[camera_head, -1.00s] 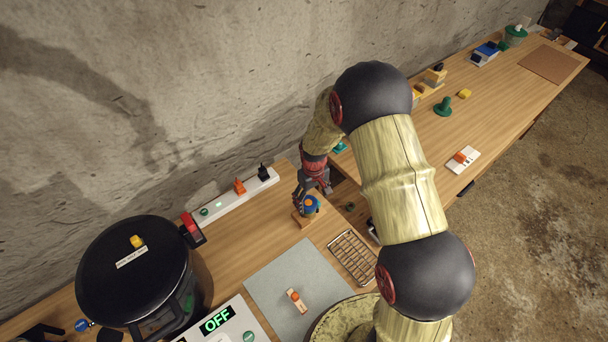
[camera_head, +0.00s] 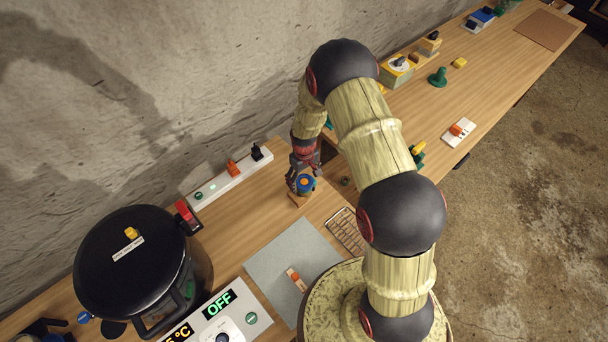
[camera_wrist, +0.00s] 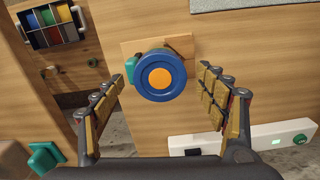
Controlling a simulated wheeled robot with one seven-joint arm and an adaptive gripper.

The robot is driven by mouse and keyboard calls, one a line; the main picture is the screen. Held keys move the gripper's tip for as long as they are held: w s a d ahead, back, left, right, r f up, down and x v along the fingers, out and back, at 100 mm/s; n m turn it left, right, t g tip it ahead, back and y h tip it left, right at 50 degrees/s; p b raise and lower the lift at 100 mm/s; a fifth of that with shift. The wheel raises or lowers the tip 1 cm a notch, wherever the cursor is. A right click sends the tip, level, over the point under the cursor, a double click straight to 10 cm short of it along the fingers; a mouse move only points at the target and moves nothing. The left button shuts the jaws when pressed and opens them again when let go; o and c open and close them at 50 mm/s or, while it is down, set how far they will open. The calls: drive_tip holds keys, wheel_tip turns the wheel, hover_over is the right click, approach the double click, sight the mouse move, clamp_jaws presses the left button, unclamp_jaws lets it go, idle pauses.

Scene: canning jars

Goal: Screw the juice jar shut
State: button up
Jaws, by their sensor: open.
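The juice jar, seen from above, shows a blue lid with an orange centre (camera_wrist: 160,76) in the wrist view. It stands on a small wooden board (camera_wrist: 180,46) on the bench, and a small green part shows at the lid's left side. In the head view the jar (camera_head: 306,184) is at the bench's right end, partly behind my fingers. My gripper (camera_wrist: 162,78) is open, one finger on each side of the lid, with gaps on both sides. The jar's body is mostly hidden, so I cannot tell how tightly the lid sits.
A white power strip (camera_head: 215,184) runs along the wall side of the bench. A big black canner (camera_head: 130,262) stands at the left. A grey mat (camera_head: 272,262) and a wire rack (camera_head: 346,232) lie nearer me. A second bench (camera_head: 510,70) stands beyond a gap.

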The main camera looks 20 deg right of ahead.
drive_tip(key=shift+c, duration=1.2)
drive_tip(key=c, duration=1.2)
drive_tip(key=shift+o, duration=0.2)
drive_tip(key=m+b, duration=0.1)
drive_tip(key=m, duration=0.2)
drive_tip(key=shift+f+m, duration=0.1)
drive_tip(key=shift+m, duration=0.8)
drive_tip(key=m+b, duration=0.1)
drive_tip(key=m, duration=0.3)
drive_tip(key=m+b, duration=0.1)
drive_tip(key=m, duration=0.4)
